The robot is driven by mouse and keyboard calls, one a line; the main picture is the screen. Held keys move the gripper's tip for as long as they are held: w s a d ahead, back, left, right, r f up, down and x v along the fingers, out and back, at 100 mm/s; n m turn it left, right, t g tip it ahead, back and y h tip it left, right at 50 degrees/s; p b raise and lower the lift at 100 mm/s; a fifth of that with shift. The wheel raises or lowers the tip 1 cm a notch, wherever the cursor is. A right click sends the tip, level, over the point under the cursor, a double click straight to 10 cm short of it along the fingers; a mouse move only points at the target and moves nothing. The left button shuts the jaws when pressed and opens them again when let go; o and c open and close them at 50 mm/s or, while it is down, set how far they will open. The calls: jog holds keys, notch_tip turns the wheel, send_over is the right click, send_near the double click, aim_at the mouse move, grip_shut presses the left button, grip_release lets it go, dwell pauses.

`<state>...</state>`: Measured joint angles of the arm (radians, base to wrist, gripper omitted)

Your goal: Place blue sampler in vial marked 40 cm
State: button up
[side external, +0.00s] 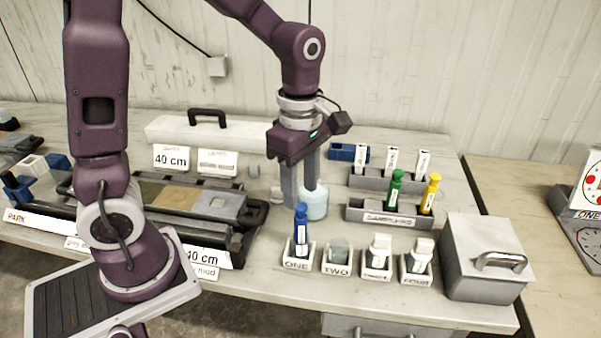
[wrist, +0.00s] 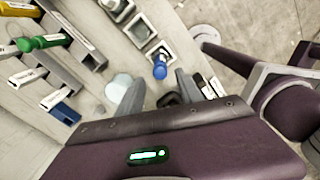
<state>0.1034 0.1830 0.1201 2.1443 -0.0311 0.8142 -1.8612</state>
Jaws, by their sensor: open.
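The blue sampler (side external: 301,226) stands upright in the holder labelled ONE (side external: 296,263). Its blue top (wrist: 160,68) shows between my fingers in the wrist view. My gripper (side external: 301,197) is open, pointing down with its fingers above and close to the sampler's top, and nothing is held. Holders TWO (side external: 336,263), THREE (side external: 377,266) and FOUR (side external: 416,269) stand in a row to the right. I see no 40 cm mark on any of them. "40 cm" signs stand behind the core tray (side external: 171,158) and at its front (side external: 203,257).
A rack (side external: 365,215) holds the green (side external: 396,189) and yellow (side external: 434,194) samplers. A pale blue round container (side external: 317,204) stands behind my fingers. A grey box with a handle (side external: 482,262) is at the right. The core tray (side external: 255,215) lies to the left.

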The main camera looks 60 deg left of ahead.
notch_tip(320, 180, up, 4)
jog(key=shift+r, duration=0.2)
jog(key=s+r+m+t, duration=0.2)
jog(key=s+m, duration=0.5)
jog(key=m, duration=0.4)
jog(key=s+r+m+t, duration=0.3)
jog(key=s+m, duration=0.4)
jog(key=m, duration=0.3)
jog(key=shift+m+t, duration=0.3)
jog(key=shift+m, duration=0.1)
